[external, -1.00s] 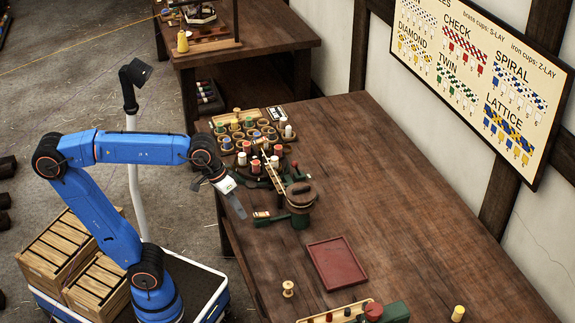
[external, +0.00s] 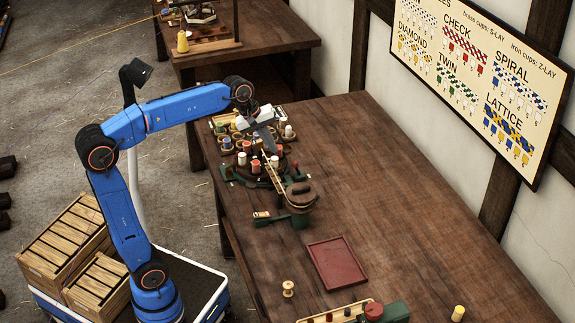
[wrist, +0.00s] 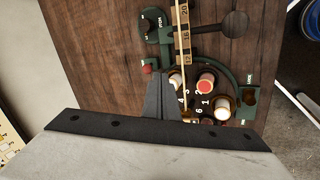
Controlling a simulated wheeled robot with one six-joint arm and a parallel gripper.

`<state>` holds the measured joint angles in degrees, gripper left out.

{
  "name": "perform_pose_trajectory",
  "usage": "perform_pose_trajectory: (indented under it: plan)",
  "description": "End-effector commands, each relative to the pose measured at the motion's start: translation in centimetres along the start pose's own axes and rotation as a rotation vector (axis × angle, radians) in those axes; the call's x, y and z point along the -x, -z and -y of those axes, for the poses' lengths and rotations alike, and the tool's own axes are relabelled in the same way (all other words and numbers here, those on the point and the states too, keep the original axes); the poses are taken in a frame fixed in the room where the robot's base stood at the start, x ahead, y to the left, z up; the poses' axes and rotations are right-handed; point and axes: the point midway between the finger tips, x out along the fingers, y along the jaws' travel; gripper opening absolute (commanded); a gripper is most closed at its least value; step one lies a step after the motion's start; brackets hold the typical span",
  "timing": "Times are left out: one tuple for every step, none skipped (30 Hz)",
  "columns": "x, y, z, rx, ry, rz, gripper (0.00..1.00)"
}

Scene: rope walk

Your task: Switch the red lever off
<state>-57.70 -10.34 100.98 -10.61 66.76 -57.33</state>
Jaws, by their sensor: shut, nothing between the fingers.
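A green-based machine (external: 232,177) with a numbered disc and several upright spools stands on the bench. In the wrist view, a small red knob (wrist: 147,69) sits at the edge of its green frame (wrist: 165,62), left of the spools. I cannot tell whether this knob is the red lever or which way it is set. A larger red knob (external: 374,311) is on a green block at the front of the bench. My gripper (external: 273,147) is shut and empty, above the spools; its dark fingers (wrist: 162,85) point towards the disc and hide part of it.
A numbered wooden ruler (wrist: 184,38) rises from the machine. Spool cups (external: 228,125) crowd the bench behind. A red tray (external: 336,264) and a small wooden spool (external: 288,288) lie nearer the front. The bench's right side is clear.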

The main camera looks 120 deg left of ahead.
Motion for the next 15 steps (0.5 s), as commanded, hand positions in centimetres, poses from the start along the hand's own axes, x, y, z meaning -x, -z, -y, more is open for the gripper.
perform_pose_trajectory:
  plan:
    - [0.08,0.76,-0.09,0.022,0.0,-0.003,0.0]
    - [0.11,1.03,-0.13,0.032,0.0,-0.005,0.0]
    - [0.13,1.31,-0.19,0.041,0.0,-0.005,0.0]
    - [0.14,1.46,-0.22,0.047,0.0,-0.006,0.0]
    - [0.15,1.58,-0.25,0.05,0.0,-0.006,0.0]
    - [0.16,1.67,-0.27,0.053,-0.001,-0.007,0.0]
    - [0.17,1.71,-0.28,0.055,-0.001,-0.007,0.0]
    - [0.17,1.72,-0.28,0.055,-0.001,-0.007,0.0]
    - [0.18,1.72,-0.28,0.055,-0.001,-0.007,0.0]
    - [0.18,1.71,-0.28,0.055,-0.001,-0.007,0.0]
    - [0.17,1.7,-0.28,0.055,-0.001,-0.007,0.0]
    - [0.17,1.69,-0.27,0.054,-0.001,-0.007,0.0]
    - [0.17,1.69,-0.27,0.054,-0.001,-0.007,0.0]
    - [0.17,1.69,-0.27,0.054,-0.001,-0.007,0.0]
    - [0.16,1.68,-0.27,0.054,-0.001,-0.007,0.0]
